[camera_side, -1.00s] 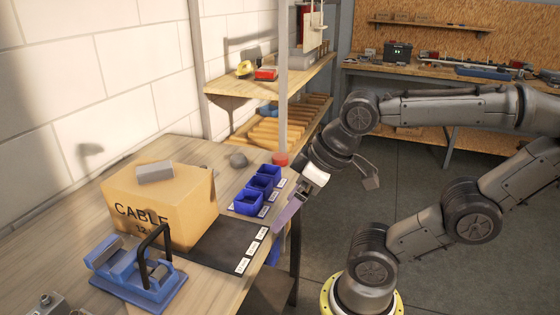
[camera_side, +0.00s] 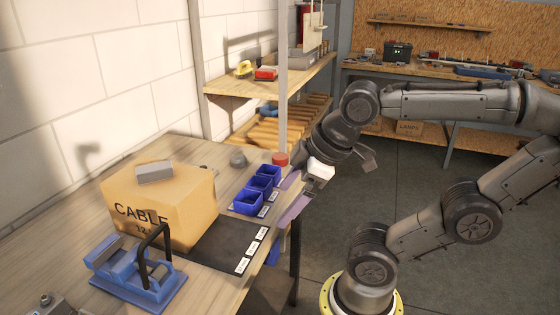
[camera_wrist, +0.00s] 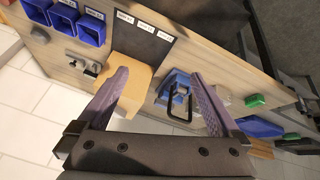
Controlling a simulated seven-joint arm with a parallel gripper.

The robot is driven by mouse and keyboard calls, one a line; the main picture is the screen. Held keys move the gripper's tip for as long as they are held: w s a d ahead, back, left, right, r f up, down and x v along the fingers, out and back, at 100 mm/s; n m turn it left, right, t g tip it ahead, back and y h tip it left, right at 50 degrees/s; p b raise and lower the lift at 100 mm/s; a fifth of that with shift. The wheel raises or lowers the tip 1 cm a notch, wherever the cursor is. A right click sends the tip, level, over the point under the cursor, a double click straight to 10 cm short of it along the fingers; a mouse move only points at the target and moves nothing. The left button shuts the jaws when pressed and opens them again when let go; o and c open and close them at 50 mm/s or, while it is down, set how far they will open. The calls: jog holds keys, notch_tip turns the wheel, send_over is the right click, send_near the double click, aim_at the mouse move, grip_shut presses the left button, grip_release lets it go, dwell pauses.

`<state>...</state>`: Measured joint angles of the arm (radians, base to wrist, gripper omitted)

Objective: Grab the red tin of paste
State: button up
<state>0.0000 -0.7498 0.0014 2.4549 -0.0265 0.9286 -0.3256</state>
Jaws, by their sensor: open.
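The red tin (camera_side: 281,158) looks like a small round red shape on the far right edge of the workbench, beyond the blue bins. My gripper (camera_side: 284,203) is at the bench's right edge, beside the blue bins and nearer the camera than the tin. Its purple fingers are apart and empty. In the wrist view the open fingers (camera_wrist: 158,75) point toward the bench, with the cardboard box and blue clamp device beyond them.
Blue bins (camera_side: 259,188) stand along the bench edge by the black mat (camera_side: 222,243). The cardboard box (camera_side: 180,215) and blue device (camera_side: 130,272) are on the bench. A grey post (camera_side: 283,80) rises close behind the tin. A red item (camera_side: 265,74) sits on the shelf.

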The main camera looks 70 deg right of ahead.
jog(key=w+d+r+n+h, duration=0.2)
jog(key=w+d+r+n, duration=0.4)
jog(key=w+r+n, duration=0.4)
jog(key=w+d+g+h, duration=0.1)
jog(key=w+d, duration=0.6)
jog(key=n+g, duration=0.1)
jog(key=g, duration=0.5)
send_over(280, 156)
jog(key=a, duration=0.3)
jog(key=shift+h, duration=0.4)
jog(key=f, duration=2.2)
jog(key=shift+w+f, duration=0.4)
jog(key=shift+x, duration=3.2)
jog(key=shift+c, duration=0.3)
